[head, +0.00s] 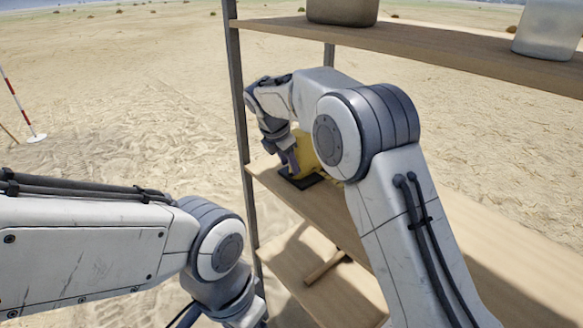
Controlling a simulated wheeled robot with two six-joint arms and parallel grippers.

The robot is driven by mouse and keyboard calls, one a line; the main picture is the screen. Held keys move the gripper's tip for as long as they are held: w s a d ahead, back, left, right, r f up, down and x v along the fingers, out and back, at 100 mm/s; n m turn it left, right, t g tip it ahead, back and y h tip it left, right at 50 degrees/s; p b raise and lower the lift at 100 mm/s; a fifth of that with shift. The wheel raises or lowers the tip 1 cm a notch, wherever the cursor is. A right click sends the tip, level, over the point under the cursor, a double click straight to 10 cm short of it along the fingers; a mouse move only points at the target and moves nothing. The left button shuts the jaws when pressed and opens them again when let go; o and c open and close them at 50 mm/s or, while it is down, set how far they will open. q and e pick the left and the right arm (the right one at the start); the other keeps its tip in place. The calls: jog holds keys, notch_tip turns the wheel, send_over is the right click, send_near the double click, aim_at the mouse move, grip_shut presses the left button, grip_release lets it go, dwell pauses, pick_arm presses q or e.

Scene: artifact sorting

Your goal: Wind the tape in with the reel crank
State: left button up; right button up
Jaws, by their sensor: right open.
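A yellow tape reel (306,150) stands on a dark base (300,180) on the middle shelf (322,208), near its left end. My right arm covers much of the reel. My right gripper (290,165) points down at the reel's left side and is open. I cannot tell whether its fingers touch the reel or the crank. The crank and the tape cannot be made out. My left arm comes in at the lower left, and its gripper lies outside the picture.
The shelf unit has dark metal posts (237,100). The upper shelf (440,48) holds a dark pot (342,10) and a pale container (548,28). A wooden-handled item (324,268) lies on the lower shelf. A red-and-white pole (17,100) stands on open sand at left.

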aim_at(290, 177)
jog(key=shift+x, duration=1.35)
grip_shut()
jog(key=shift+s+f+b, duration=0.1)
jog(key=shift+f+b, duration=0.1)
jog(key=shift+b, duration=0.15)
notch_tip(290, 177, down, 3)
jog(key=t+y+b, duration=0.1)
jog(key=t+b, duration=0.1)
jog(key=b, duration=0.4)
jog(key=m+t+y+b, duration=0.1)
jog(key=t+y+b, duration=0.1)
jog(key=b, duration=0.5)
jog(key=shift+a+f+t, duration=0.1)
jog(key=shift+f+t, duration=0.05)
jog(key=shift+t, duration=0.25)
jog(key=shift+w+m+t+b, duration=0.3)
jog(key=shift+t+b, duration=0.1)
jog(key=shift+b, duration=0.5)
jog(key=shift+y, duration=0.3)
